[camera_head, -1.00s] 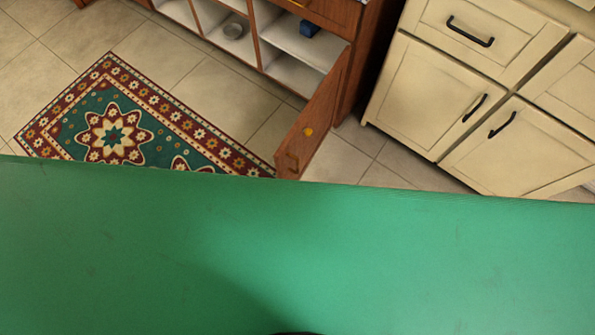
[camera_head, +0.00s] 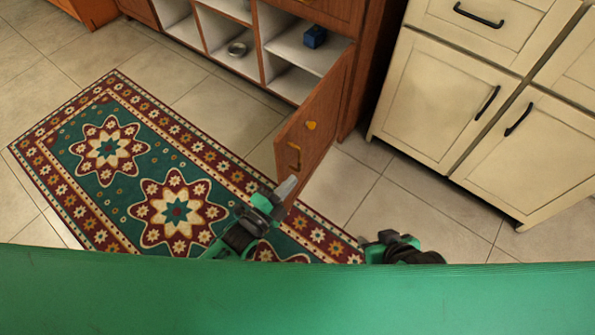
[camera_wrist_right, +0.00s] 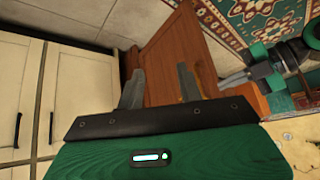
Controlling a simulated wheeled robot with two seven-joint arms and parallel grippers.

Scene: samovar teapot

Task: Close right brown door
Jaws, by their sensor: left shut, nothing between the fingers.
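The right brown door (camera_head: 325,112) stands swung open from the brown cabinet, its free edge toward me. It carries a handle (camera_head: 295,157) and a yellow ornament. My left gripper (camera_head: 287,187) is shut and empty; its tip overlaps the lower free end of the door, and I cannot tell whether they touch. My right gripper (camera_head: 367,241) is low, to the right of the door. In the right wrist view its two fingers (camera_wrist_right: 158,84) are apart and empty, with the brown door (camera_wrist_right: 175,52) behind them. My left gripper also shows there (camera_wrist_right: 236,78).
The cabinet's open shelves (camera_head: 290,82) hold a blue object (camera_head: 315,37) and a metal bowl (camera_head: 237,49). Cream cabinets (camera_head: 440,100) stand at the right. A patterned rug (camera_head: 120,160) lies on the tiled floor (camera_head: 415,210), which is clear between door and cream cabinets.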

